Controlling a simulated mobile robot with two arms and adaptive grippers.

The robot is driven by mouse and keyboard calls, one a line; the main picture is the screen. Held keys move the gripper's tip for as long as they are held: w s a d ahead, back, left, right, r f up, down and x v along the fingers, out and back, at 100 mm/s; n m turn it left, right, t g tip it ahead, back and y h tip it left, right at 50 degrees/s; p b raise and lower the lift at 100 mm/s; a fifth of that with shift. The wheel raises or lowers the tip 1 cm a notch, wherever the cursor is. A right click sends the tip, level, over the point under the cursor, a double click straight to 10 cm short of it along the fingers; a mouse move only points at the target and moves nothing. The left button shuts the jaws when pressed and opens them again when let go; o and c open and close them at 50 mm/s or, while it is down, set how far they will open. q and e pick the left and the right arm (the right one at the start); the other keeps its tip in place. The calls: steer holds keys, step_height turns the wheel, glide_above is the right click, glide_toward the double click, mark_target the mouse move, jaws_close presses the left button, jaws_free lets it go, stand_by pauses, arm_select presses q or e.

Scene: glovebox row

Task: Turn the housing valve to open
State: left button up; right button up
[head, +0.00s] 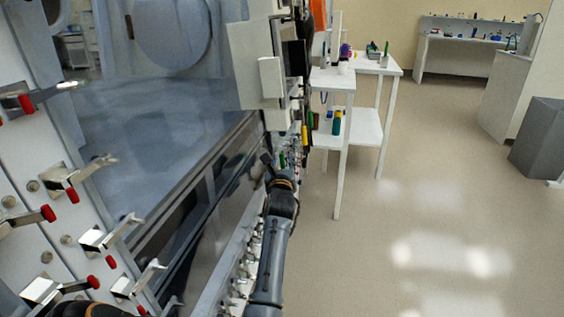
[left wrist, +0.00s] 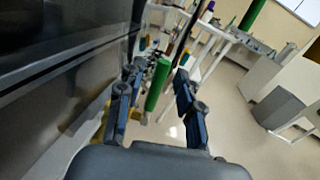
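My left gripper (head: 280,164) is at the right-hand end of the glovebox housing, low beside its front edge. In the left wrist view its two dark fingers (left wrist: 158,103) are spread apart. A green cylindrical handle (left wrist: 157,86) stands slightly tilted in the gap between them, and I see room on its right side. I cannot tell whether the left finger touches it. Whether this green handle is the housing valve is not clear, and its mount is hidden. In the head view the gripper and wrist partly cover that spot. My right gripper is not in view.
The glovebox front (head: 150,120) fills the left, with several metal clamps with red tips (head: 70,190) sticking out. A white panel (head: 270,82) juts out above my gripper. A white table (head: 349,85) with bottles stands just beyond. The floor (head: 430,200) at right is clear.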

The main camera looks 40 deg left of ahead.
arm_select(q)
steer(key=shift+x, duration=0.8)
jaws_close()
steer(key=shift+f, duration=0.15)
